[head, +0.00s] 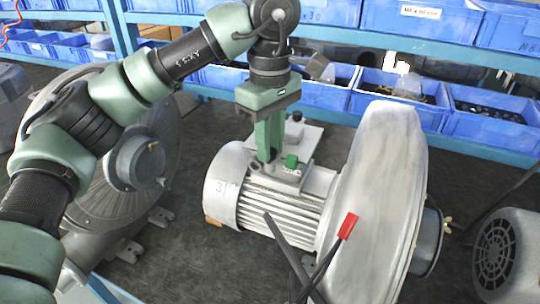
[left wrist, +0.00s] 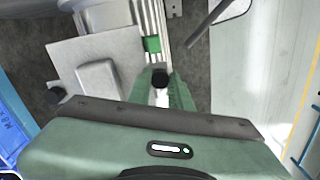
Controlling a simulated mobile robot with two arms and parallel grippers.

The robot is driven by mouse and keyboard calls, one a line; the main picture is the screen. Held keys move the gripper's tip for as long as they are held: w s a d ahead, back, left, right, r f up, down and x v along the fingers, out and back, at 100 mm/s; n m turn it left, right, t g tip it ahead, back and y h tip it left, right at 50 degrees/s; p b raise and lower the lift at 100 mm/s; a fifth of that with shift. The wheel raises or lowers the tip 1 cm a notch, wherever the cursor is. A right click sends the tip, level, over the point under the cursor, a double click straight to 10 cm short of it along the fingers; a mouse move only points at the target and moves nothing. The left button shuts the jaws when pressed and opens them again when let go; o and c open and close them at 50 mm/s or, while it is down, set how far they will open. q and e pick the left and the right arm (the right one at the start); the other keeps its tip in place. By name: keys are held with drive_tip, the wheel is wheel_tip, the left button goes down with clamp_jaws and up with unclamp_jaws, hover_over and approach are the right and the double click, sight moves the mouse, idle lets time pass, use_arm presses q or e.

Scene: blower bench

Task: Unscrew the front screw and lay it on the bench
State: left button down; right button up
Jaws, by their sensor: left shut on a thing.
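The blower has a grey ribbed motor (head: 285,205) and a big pale round housing (head: 375,190). A light grey terminal box (head: 283,178) sits on top of the motor, with a green block (head: 291,162) on it. My left gripper (head: 268,158) points straight down at the box's near left part. In the left wrist view its fingers (left wrist: 160,90) are shut around a dark, round-headed piece, seemingly the front screw (left wrist: 160,78). Whether the screw is still seated is hidden by the fingers. A second dark knob (head: 297,117) stands at the back of the box. My right gripper is not in view.
Blue bins (head: 400,92) line the shelf behind. Another large round machine (head: 120,170) stands left, and a grey motor (head: 508,255) at right. A dark lead with a red end (head: 348,226) crosses before the housing. Dark bench top (head: 190,255) is bare at front left.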

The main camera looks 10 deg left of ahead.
use_arm(q)
drive_tip(key=n+b, duration=0.1)
drive_tip(key=n, duration=0.5)
drive_tip(key=n+b, duration=0.1)
drive_tip(key=n, duration=0.5)
drive_tip(key=n+b, duration=0.2)
drive_tip(key=n, duration=0.9)
drive_tip(key=shift+r+b, duration=0.1)
drive_tip(key=shift+b, duration=0.25)
drive_tip(key=c, duration=1.6)
unclamp_jaws()
drive_tip(key=shift+o, duration=0.2)
